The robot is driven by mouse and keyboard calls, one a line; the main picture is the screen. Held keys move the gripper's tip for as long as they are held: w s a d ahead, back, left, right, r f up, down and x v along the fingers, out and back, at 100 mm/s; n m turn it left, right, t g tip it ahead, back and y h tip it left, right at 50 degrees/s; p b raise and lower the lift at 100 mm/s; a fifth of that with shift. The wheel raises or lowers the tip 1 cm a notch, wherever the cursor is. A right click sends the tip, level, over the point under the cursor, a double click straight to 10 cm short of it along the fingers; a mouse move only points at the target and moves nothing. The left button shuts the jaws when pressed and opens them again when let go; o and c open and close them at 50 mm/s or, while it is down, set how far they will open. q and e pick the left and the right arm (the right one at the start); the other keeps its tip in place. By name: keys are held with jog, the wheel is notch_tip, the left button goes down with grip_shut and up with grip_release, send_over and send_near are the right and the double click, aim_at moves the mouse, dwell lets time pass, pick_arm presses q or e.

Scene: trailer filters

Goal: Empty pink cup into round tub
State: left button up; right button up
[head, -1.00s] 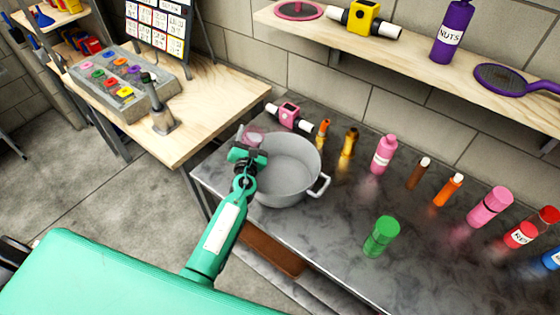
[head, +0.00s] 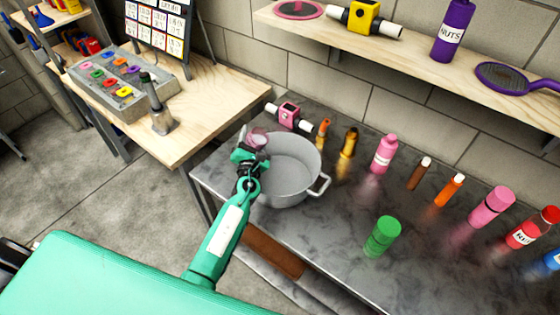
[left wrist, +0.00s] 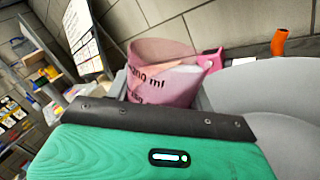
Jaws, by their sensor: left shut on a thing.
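The pink cup (head: 257,138) is a see-through pink measuring cup held at the left rim of the round tub. In the left wrist view the cup (left wrist: 165,75) shows "ml" markings and whitish contents, and looks a little tilted. My left gripper (head: 247,158) is shut on the cup; its fingers show at either side of the cup in the left wrist view (left wrist: 160,100). The round tub (head: 290,185) is a grey pot with side handles on the dark counter. Its visible inside looks empty. My right gripper is in neither view.
A pink device (head: 289,114) stands behind the tub, with orange (head: 323,130) and gold (head: 349,143) bottles beside it. A green jar (head: 382,236) and several bottles stand to the right. A wooden table (head: 200,120) with a button panel is at left.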

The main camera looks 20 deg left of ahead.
aim_at(262, 134)
pick_arm(q)
jog(key=shift+d+r+m, duration=0.1)
jog(key=shift+r+m, duration=0.3)
jog(key=shift+m, duration=0.4)
jog(key=shift+f+m+t+h, duration=0.3)
jog(key=shift+f+m, duration=0.05)
jog(key=shift+m, duration=0.75)
dwell(0.4)
jog(key=shift+r+m, duration=0.45)
jog(key=shift+m, duration=0.55)
dwell(0.5)
jog(key=shift+d+f+m+h+b, duration=0.15)
jog(key=shift+f+m+h+b, duration=0.3)
jog(key=shift+m, duration=0.45)
dwell(0.7)
jog(key=shift+w+d+r+m+t+p, duration=0.15)
jog(key=shift+d+r+m+t+p, duration=0.25)
jog(key=shift+d+m+p, duration=0.55)
dwell(0.6)
jog(key=shift+d+r+m+h+p, duration=0.1)
jog(key=shift+r+m+h+p, duration=0.35)
jog(key=shift+m, duration=0.3)
